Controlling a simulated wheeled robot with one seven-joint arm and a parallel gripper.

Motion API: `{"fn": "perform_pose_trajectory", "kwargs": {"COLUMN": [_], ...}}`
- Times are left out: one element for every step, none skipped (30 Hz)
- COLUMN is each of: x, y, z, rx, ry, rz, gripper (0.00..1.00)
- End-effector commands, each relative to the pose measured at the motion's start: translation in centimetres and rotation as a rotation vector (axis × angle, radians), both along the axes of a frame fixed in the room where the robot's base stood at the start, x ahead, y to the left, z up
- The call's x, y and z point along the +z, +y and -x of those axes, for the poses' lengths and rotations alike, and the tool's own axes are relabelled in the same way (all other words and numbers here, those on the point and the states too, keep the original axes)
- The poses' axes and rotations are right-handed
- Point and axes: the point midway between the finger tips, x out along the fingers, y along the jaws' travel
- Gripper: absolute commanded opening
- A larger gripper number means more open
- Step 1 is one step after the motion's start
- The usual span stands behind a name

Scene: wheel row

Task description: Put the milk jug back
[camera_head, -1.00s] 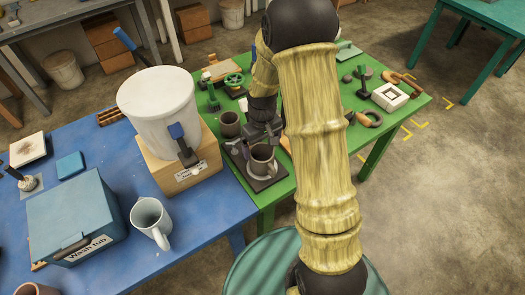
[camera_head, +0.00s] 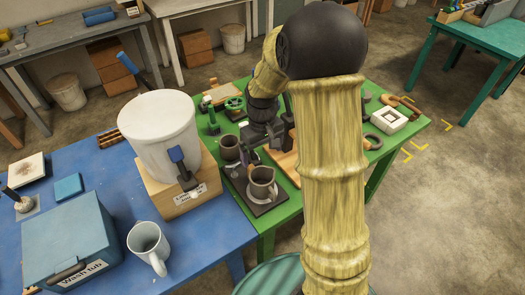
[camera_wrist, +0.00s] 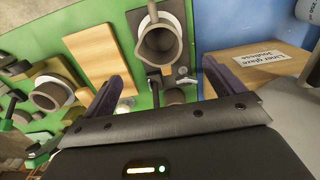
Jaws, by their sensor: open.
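A grey-brown jug (camera_head: 262,187) with a pouring lip stands upright on a dark square plate (camera_head: 272,206) on the green table. It also shows in the wrist view (camera_wrist: 160,44), beyond my fingertips and apart from them. My gripper (camera_head: 250,147) is open and empty, just behind the jug in the head view; its two fingers show spread in the wrist view (camera_wrist: 164,80). A brown mug (camera_head: 229,148) stands behind and left of the jug. A pale mug or jug (camera_head: 148,240) with a handle stands on the blue table. I cannot tell by label which is the milk jug.
A white bucket (camera_head: 160,130) with a tap sits on a labelled wooden stand (camera_head: 185,196). A blue wash tub box (camera_head: 68,240) stands at left. A wooden board (camera_head: 285,160) and a white square block (camera_head: 388,119) lie on the green table (camera_head: 290,208).

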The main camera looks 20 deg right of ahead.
Motion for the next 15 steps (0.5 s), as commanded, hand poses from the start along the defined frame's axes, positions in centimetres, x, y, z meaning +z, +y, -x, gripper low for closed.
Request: {"fn": "perform_pose_trajectory", "kwargs": {"x": [0.0, 0.0, 0.1, 0.1, 0.3, 0.5, 0.7, 1.0, 1.4, 1.7, 2.0, 2.4, 2.7, 3.0, 3.2], "y": [0.0, 0.0, 0.0, 0.0, 0.0, 0.0, 0.0, 0.0, 0.0, 0.1, 0.1, 0.1, 0.1, 0.1, 0.1], "z": [0.0, 0.0, 0.1, 0.2, 0.4, 0.9, 1.3, 1.9, 2.8, 3.6, 4.5, 5.7, 6.7, 7.8, 9.1], "rx": [0.000, 0.000, -0.002, -0.005, -0.009, -0.018, -0.027, -0.040, -0.059, -0.077, -0.095, -0.123, -0.144, -0.166, -0.196], "ry": [0.000, 0.000, -0.001, -0.004, -0.008, -0.014, -0.022, -0.032, -0.046, -0.060, -0.075, -0.096, -0.111, -0.128, -0.149], "rz": [0.000, 0.000, 0.001, 0.000, 0.001, 0.001, 0.001, 0.001, 0.001, 0.000, -0.001, -0.004, -0.006, -0.009, -0.013], "gripper": [0.94, 0.94, 0.94, 0.94, 0.94, 0.94, 0.94, 0.94, 0.94, 0.94, 0.94, 0.94, 0.94, 0.94, 0.94]}}
